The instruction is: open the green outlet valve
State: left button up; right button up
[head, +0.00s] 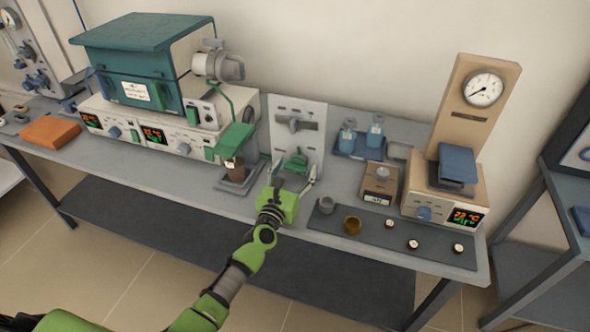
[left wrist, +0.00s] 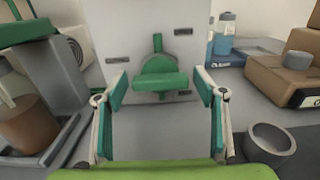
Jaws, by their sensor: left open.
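The green outlet valve (head: 294,163) is mounted low on a light grey upright panel (head: 312,112) at the middle of the bench. In the left wrist view the green valve (left wrist: 157,80) has a round body with a crosswise handle and a stem pointing up. My left gripper (head: 296,186) is open in front of the panel. In the left wrist view its two fingers (left wrist: 160,92) stand on either side of the valve handle, with a gap on each side; I cannot tell whether they reach as far as the handle. My right gripper is not in view.
A brown-filled beaker (head: 234,168) stands on a stand left of the valve. A teal furnace (head: 140,70) is at the left, a gauge unit (head: 452,190) at the right.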

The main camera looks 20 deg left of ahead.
pick_arm(q)
jog(key=c, duration=1.1)
jog(key=shift+m, duration=0.4)
jog(key=m, duration=0.3)
jog(key=shift+m, duration=0.3)
jog(key=m, duration=0.4)
jog(key=shift+a+m, duration=0.1)
jog(key=shift+m, duration=0.2)
jog(key=m, duration=0.5)
jog(key=shift+r, duration=0.15)
jog(key=shift+m+p, duration=0.5)
jog(key=shift+m, duration=1.4)
